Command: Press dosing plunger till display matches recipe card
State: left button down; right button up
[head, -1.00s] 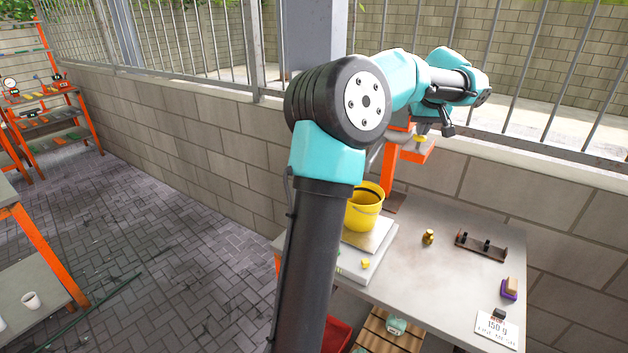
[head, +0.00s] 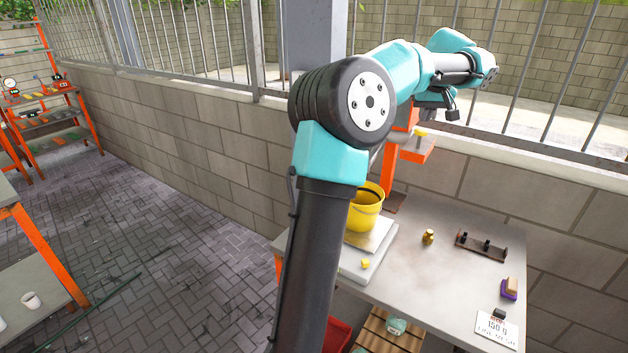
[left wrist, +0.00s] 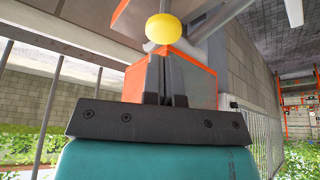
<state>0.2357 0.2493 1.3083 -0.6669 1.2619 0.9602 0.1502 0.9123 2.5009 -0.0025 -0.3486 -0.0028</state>
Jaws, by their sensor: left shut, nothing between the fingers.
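A yellow plunger knob (head: 421,132) sits above the orange dosing stand (head: 418,149) at the back of the table. It also shows as a round yellow ball in the left wrist view (left wrist: 163,28). My left gripper (left wrist: 166,60) is shut and empty, its fingertips pointing towards the knob, apparently just short of it. A yellow bucket (head: 367,215) stands on the pale scale (head: 364,272), partly behind my arm. The recipe card (head: 497,328) at the front right reads 150 g. I cannot make out a display reading. My right gripper does not show.
A brass weight (head: 428,237), a dark rack (head: 482,246) and a purple-and-tan block (head: 510,288) stand on the grey table (head: 440,285). A small yellow block (head: 365,263) lies on the scale. A wall and railing run behind. The table's middle front is clear.

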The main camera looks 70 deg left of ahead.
pick_arm(q)
jog(key=shift+r, duration=0.8)
dwell(1.6)
